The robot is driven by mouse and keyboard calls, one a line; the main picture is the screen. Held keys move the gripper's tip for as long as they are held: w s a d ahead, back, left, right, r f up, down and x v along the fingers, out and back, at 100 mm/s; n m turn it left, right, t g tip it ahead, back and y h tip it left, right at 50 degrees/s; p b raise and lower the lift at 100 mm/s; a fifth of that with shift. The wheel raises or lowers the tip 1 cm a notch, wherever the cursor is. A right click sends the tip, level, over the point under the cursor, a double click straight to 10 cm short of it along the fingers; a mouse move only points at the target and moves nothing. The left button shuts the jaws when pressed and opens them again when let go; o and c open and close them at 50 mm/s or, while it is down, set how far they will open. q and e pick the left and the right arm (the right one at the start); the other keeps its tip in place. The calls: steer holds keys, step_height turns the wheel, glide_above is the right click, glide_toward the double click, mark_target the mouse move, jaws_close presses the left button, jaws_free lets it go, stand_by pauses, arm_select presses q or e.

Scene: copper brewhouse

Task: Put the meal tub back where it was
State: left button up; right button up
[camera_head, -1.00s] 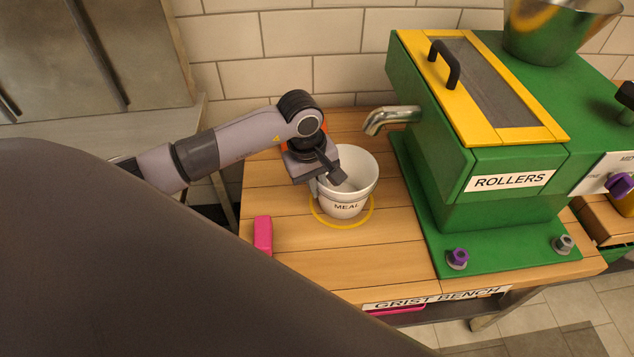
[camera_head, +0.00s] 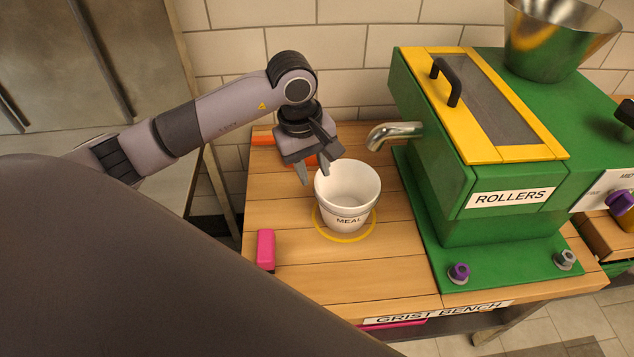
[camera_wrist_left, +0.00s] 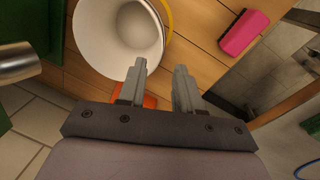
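The white meal tub (camera_head: 347,200) stands upright on the wooden grist bench, on the yellow ring (camera_head: 345,237) marked there. It is open at the top and looks empty. My left gripper (camera_head: 314,176) is open and empty, just above and to the left of the tub's rim in the head view. In the left wrist view the tub (camera_wrist_left: 95,40) is beyond the fingers (camera_wrist_left: 160,85), with clear space between the fingers. I cannot make out my right gripper in these frames.
The green roller mill (camera_head: 470,190) stands right of the tub, its metal spout (camera_head: 393,133) behind the tub. A pink block (camera_head: 265,249) lies at the bench's left edge. An orange item (camera_head: 263,138) lies at the back. The bench front is clear.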

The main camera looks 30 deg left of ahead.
arm_select(q)
step_height(320, 180, up, 2)
steer(key=shift+s+a+r, duration=0.1)
steer(key=shift+s+r, duration=0.05)
steer(key=shift+r, duration=0.1)
stand_by(0.5)
